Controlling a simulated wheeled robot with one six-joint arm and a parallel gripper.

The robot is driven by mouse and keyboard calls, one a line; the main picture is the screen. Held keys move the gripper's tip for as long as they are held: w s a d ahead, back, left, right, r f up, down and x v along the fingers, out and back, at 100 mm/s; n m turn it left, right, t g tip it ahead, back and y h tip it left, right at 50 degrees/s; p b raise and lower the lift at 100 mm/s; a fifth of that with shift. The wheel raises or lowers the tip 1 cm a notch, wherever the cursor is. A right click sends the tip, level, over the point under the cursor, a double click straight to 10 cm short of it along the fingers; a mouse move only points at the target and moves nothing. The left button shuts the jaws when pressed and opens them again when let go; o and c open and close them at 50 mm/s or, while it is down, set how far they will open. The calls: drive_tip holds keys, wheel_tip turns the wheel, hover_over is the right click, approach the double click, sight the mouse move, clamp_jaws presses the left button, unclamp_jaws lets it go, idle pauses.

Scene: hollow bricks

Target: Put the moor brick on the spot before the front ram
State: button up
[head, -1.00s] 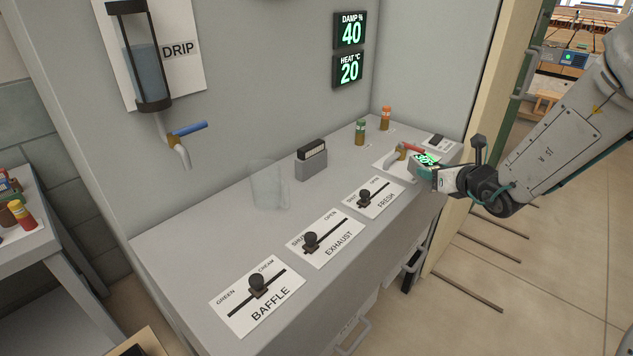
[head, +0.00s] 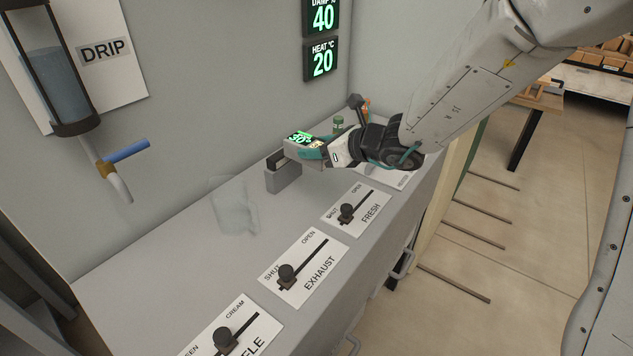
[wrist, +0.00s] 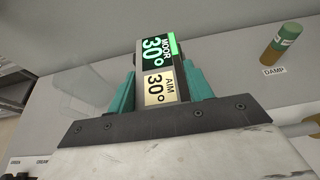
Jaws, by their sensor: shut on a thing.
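My gripper (head: 316,150) is shut on a small block-like piece, which I take for the moor brick (head: 299,138). In the wrist view its face (wrist: 158,62) has a green-on-black display reading MOOR 30° and a cream panel reading AIM 30°. The teal fingers of my gripper (wrist: 160,90) press on its two sides. In the head view it is held above the grey counter (head: 235,265), just behind and right of a grey holder with a dark slot (head: 283,175). No front ram and no spot before it can be made out in these views.
BAFFLE, EXHAUST (head: 303,268) and FRESH (head: 356,209) slider plates line the counter's front. A clear beaker (head: 234,207) stands left of the holder. The DRIP tap (head: 117,165) juts from the left wall. A green-topped jar (wrist: 282,45) stands by a DAMP label.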

wheel_tip(320, 180, down, 10)
drive_tip(key=shift+r, duration=0.1)
idle(0.4)
drive_tip(key=o, duration=1.3)
drive_tip(key=shift+f, duration=0.2)
drive_tip(key=shift+o, duration=0.2)
drive_tip(key=shift+d, duration=0.1)
drive_tip(key=shift+r, duration=0.15)
drive_tip(key=shift+s+d+r, duration=0.15)
drive_tip(key=shift+d, duration=0.05)
drive_tip(key=v, duration=1.1)
drive_tip(key=shift+s+d, duration=0.15)
drive_tip(key=shift+s, duration=0.05)
